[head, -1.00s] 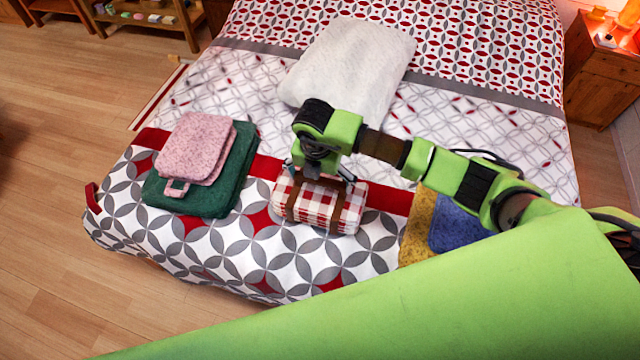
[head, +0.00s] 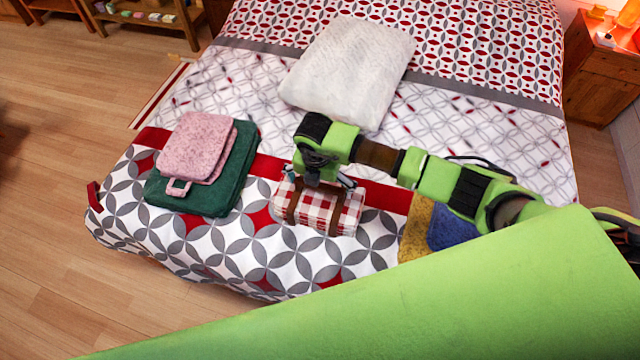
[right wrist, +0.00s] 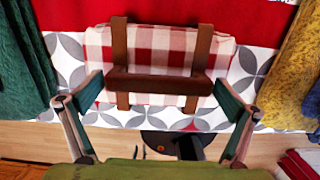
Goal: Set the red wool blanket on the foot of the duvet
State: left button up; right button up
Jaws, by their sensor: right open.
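The red-and-white checked blanket (head: 329,209), a folded bundle with brown straps and a handle, lies on the foot of the duvet (head: 268,262). I see no plain red blanket on the bed; whether this is the red wool blanket I cannot tell. My right gripper (head: 318,178) is just above the bundle, its fingers spread over the far side. In the right wrist view the open fingers (right wrist: 160,88) stand to either side of the bundle (right wrist: 160,45) and its brown handle; contact is unclear. My left gripper is not in view.
Left of the bundle, a pink folded cloth (head: 195,145) lies on a green one (head: 240,170). Yellow (head: 414,225) and blue (head: 452,232) cloths lie right. A white pillow (head: 345,65) is farther up the bed. The right wrist view shows red-and-white fabric (right wrist: 300,162) low right.

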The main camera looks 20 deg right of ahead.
aim_at(318, 200)
notch_tip(318, 200, up, 12)
jog(key=s+a+b, duration=0.1)
jog(key=shift+s+b, duration=0.25)
jog(key=shift+b, duration=0.15)
